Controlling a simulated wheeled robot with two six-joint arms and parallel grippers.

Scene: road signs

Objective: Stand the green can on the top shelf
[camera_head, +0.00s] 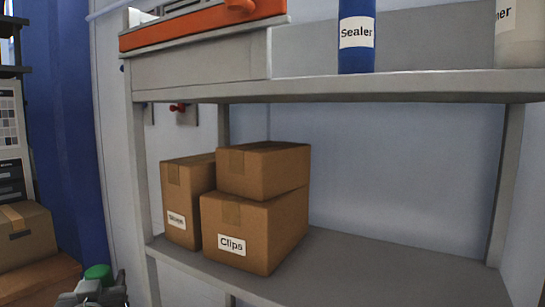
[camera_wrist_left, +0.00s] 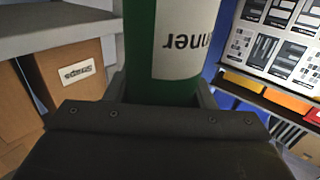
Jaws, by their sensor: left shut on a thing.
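The green can (camera_head: 98,271) shows only its rounded green top at the bottom left of the head view. My left gripper (camera_head: 94,292) is shut on it, in front of the shelf unit and below the level of the top shelf. In the left wrist view the can (camera_wrist_left: 138,50) fills the space between the fingers; its white label ending in "nner" reads upside down. The top shelf (camera_head: 430,84) is a grey board across the upper right of the head view. My right gripper is out of view.
On the top shelf stand a blue "Sealer" can (camera_head: 357,55), a white can (camera_head: 519,40) at the right and an orange item (camera_head: 200,28) on a grey box (camera_head: 200,65). Bare board lies between the cans. Cardboard boxes (camera_head: 255,232) stand on the lower shelf (camera_head: 380,275).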

